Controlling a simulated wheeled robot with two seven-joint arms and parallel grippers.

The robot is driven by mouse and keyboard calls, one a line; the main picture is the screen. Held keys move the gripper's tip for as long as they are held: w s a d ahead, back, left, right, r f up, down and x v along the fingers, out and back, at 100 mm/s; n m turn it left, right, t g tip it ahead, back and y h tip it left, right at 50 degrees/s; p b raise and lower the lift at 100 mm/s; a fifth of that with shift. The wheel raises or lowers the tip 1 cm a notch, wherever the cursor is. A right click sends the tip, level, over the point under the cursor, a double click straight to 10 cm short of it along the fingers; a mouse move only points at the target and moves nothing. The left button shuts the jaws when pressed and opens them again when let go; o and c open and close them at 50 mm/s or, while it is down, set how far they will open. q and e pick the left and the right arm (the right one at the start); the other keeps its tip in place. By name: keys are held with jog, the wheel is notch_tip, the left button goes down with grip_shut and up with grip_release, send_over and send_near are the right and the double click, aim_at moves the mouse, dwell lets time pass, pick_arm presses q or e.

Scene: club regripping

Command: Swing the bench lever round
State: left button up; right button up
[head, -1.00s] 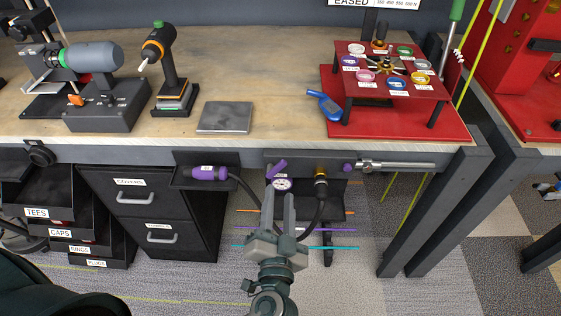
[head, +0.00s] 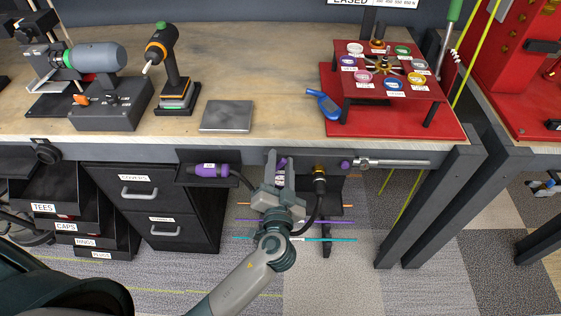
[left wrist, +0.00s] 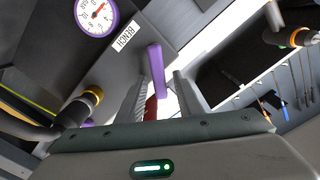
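The purple bench lever (head: 282,162) is on the dark panel under the bench's front edge, partly hidden by my left gripper (head: 280,160). In the left wrist view the lever (left wrist: 157,70) stands between the two fingers of the left gripper (left wrist: 158,92), with gaps visible on both sides. The gripper is open around or just short of it; I cannot tell the exact depth. A white dial gauge with a purple rim (left wrist: 97,14) sits beside the lever, next to a label reading BENCH. My right gripper is not in view.
A purple connector (head: 210,170) rests on a shelf left of the panel. A brass fitting with a black hose (head: 320,178) is close to the right of the gripper. A metal bar (head: 395,163) extends further right. Bench legs (head: 430,215) stand at the right.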

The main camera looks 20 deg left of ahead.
pick_arm(q)
grip_shut()
